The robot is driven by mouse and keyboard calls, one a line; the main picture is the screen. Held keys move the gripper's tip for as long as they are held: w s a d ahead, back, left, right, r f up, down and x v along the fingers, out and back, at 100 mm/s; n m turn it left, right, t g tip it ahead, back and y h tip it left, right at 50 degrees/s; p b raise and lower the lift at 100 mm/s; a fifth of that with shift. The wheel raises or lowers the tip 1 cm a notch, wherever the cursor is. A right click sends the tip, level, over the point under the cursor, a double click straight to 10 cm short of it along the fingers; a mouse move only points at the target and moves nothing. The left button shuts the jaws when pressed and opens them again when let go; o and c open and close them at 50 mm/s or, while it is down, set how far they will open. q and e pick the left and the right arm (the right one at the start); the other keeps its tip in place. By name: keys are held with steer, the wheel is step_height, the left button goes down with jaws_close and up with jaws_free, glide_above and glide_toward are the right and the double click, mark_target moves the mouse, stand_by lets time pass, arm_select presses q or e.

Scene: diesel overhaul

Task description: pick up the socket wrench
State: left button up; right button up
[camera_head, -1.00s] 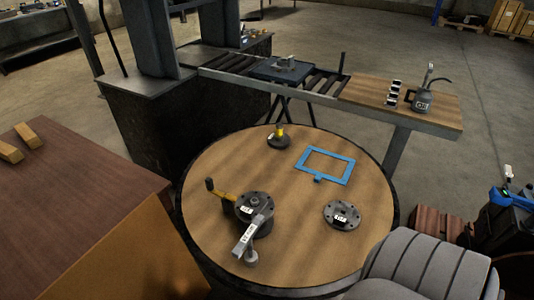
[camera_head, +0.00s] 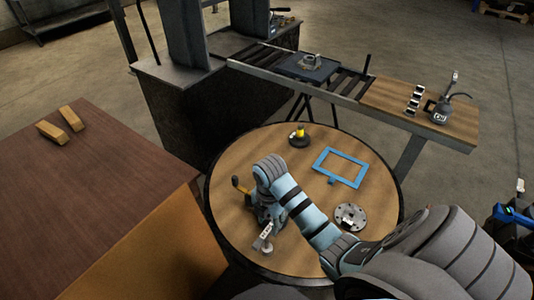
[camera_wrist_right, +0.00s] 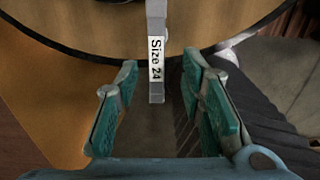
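The socket wrench is a grey metal bar with a white label. In the head view its handle end (camera_head: 262,241) shows near the front of the round table (camera_head: 232,145), and the rest is hidden by my right arm. In the right wrist view the wrench (camera_wrist_right: 156,90) carries the label "Size 24" and points down between the fingers. My right gripper (camera_wrist_right: 161,63) is open, with one teal-padded finger on each side of the bar and a gap on both sides. In the head view my right gripper (camera_head: 266,212) is over the wrench. My left gripper is not in view.
On the round table are a blue frame (camera_head: 341,168), a round metal flange (camera_head: 350,216), a black base with a yellow top (camera_head: 299,137) and an orange-handled part (camera_head: 239,186). A brown bench (camera_head: 95,180) stands left; an oil can (camera_head: 441,110) sits on the side shelf.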

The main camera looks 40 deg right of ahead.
mark_target(267, 242)
steer(key=f, duration=0.3)
steer(key=f+b, duration=0.1)
steer(key=f, duration=0.3)
steer(key=f+b, duration=0.1)
steer(key=f, duration=0.3)
steer(key=shift+w+a+f, duration=0.15)
steer(key=shift+a+f, duration=0.05)
steer(key=shift+a, duration=0.1)
jaws_close()
steer(key=shift+r, duration=0.1)
